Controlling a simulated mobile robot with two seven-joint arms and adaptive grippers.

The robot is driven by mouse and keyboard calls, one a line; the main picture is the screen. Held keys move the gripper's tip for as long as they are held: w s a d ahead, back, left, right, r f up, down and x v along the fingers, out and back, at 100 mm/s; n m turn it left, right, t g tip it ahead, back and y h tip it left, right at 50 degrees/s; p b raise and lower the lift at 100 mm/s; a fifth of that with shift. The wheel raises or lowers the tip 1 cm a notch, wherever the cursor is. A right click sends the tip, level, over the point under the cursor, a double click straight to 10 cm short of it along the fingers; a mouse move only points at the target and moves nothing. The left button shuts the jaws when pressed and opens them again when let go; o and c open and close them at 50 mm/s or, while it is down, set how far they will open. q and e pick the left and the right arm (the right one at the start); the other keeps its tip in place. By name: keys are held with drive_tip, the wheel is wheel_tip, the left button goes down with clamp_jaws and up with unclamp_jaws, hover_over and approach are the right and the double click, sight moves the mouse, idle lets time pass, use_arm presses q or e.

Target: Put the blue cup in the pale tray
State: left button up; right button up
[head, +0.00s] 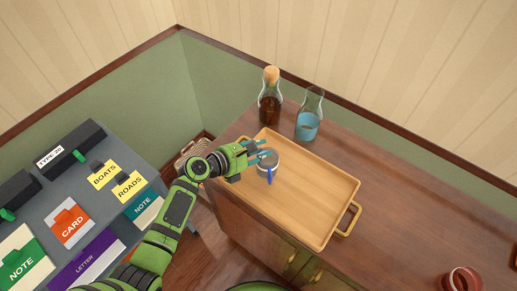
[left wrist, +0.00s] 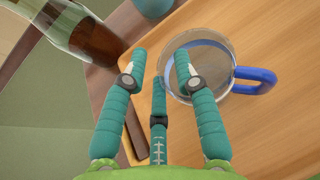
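The blue cup (head: 269,175) has a clear or pale round body and a blue handle. It stands over the far left part of the pale tray (head: 310,205), a light wooden tray with brass handles, and seems to rest on its floor. My left gripper (head: 258,154) is at the cup's left side. In the left wrist view its fingers (left wrist: 158,72) are spread apart. The right-hand finger overlaps the cup's rim and the left-hand one is outside it. The cup's handle (left wrist: 262,80) points right there. My right gripper is not in view.
A corked brown bottle (head: 270,98) and a glass carafe of blue liquid (head: 308,120) stand behind the tray on the wooden cabinet (head: 400,180). A red ring-like object (head: 462,280) is at the lower right. A grey desk (head: 45,205) with labelled cards is at left.

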use_arm(q)
drive_tip(key=shift+a+r, duration=0.15)
drive_tip(key=shift+r, duration=0.1)
drive_tip(key=v, duration=1.1)
drive_tip(key=shift+s+a, duration=0.2)
drive_tip(key=shift+s, duration=0.05)
drive_tip(key=shift+r, duration=0.15)
